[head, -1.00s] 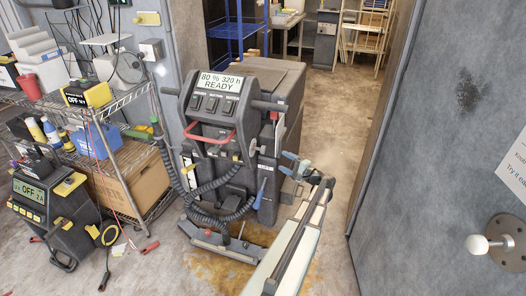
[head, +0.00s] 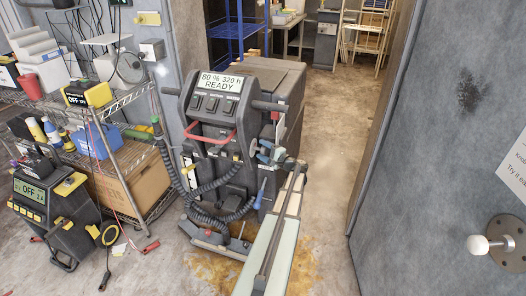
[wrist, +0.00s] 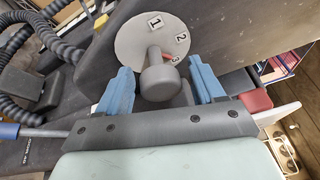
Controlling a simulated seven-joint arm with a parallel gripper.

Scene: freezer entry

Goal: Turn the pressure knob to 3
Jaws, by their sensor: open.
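The pressure knob (wrist: 158,80) is grey, with a round end and a stem. It stands out from a pale round dial (wrist: 143,38) marked 1, 2 and 3. A small red mark shows beside the 3, partly behind the knob, so I cannot tell the exact setting. My gripper (wrist: 160,84) is open, with one blue finger on each side of the knob. I see gaps and no clear contact. In the head view my gripper (head: 270,153) is at the right side of the grey machine (head: 218,125), whose screen reads READY. The dial is mostly hidden there.
A black coiled hose (wrist: 38,35) lies left of the dial in the wrist view. A wire shelf (head: 150,165) stands left of the machine and a black unit (head: 50,210) is on the floor. A grey door (head: 440,150) is at right, with open floor between.

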